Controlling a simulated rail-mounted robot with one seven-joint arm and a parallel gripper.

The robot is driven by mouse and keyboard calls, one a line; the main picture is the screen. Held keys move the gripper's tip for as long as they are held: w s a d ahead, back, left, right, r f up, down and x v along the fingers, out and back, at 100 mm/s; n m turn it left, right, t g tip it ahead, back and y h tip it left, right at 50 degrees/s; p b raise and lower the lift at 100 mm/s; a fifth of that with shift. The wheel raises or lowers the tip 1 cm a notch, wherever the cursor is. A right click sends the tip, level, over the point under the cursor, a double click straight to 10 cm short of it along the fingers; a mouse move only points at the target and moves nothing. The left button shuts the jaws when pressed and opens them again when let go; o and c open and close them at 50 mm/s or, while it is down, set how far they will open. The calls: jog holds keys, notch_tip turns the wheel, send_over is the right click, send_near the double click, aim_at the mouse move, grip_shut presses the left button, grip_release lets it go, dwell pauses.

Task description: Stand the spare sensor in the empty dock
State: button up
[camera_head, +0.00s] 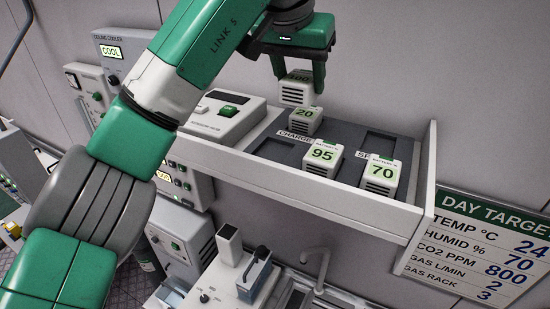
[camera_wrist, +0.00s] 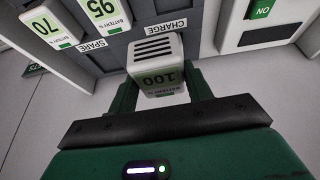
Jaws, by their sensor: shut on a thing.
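My gripper (camera_head: 299,80) is shut on a white block-shaped sensor marked 100 (camera_head: 296,94), holding it above the shelf at the back. In the wrist view this sensor (camera_wrist: 158,72) sits upright between the two green fingers, its number upside down in the picture. A sensor marked 20 (camera_head: 305,122) stands just below and in front of it in the head view; the wrist view hides it. Sensors marked 95 (camera_head: 323,156) and 70 (camera_head: 381,173) stand farther right. Dark empty recesses show at the right rear (camera_head: 380,144) and the left front (camera_head: 277,150) of the dock panel.
The white shelf (camera_head: 300,188) has a raised front lip and a right end wall (camera_head: 427,165). CHARGE (camera_wrist: 166,27) and SPARE (camera_wrist: 92,45) labels mark the panel. A box with a green ON switch (camera_head: 229,112) stands left. A target board (camera_head: 480,245) hangs right.

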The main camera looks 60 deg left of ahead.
jog(key=s, duration=0.5)
jog(key=f, duration=0.5)
jog(key=f+p, duration=0.1)
jog(key=f, duration=0.4)
jog(key=shift+s+a+f, duration=0.1)
jog(key=shift+a+f, duration=0.1)
jog(key=shift+f, duration=0.1)
jog(key=shift+f, duration=0.15)
jog(key=o, duration=1)
jog(key=b+v, duration=0.1)
jog(key=v, duration=1.1)
jog(key=shift+r, duration=0.3)
